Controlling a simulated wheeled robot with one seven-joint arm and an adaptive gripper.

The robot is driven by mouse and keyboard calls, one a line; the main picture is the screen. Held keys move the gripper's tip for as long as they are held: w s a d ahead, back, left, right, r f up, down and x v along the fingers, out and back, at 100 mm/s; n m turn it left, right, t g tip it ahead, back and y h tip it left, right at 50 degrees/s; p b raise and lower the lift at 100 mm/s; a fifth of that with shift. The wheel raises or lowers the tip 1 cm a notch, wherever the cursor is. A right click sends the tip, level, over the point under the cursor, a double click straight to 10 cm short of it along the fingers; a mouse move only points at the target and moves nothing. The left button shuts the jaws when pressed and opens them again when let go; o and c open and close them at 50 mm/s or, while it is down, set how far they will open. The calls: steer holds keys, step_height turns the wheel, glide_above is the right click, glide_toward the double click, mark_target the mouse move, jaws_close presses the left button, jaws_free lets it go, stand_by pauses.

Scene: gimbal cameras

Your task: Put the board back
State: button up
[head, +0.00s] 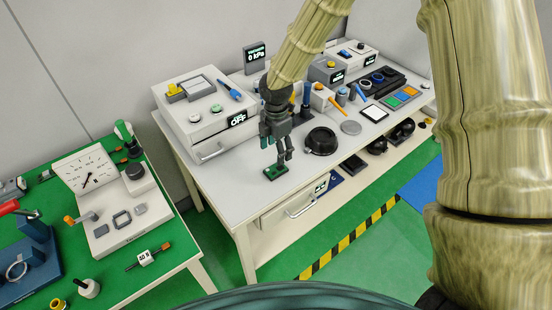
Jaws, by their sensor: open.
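A small green board (274,173) lies on the white tabletop near the table's front left edge, on or in a dark base. My gripper (284,158) hangs from the arm just above and slightly right of the board. Its fingers point down and are open, and they appear empty. I cannot tell whether a fingertip touches the board.
A white drawer box (206,110) reading OFF stands behind on the left. A black round dish (321,141) sits right of my gripper. Coloured pads (401,95) and several devices fill the right. A green table (165,270) with instruments stands left, across a gap.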

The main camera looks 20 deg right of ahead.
steer(key=shift+r, duration=1.9)
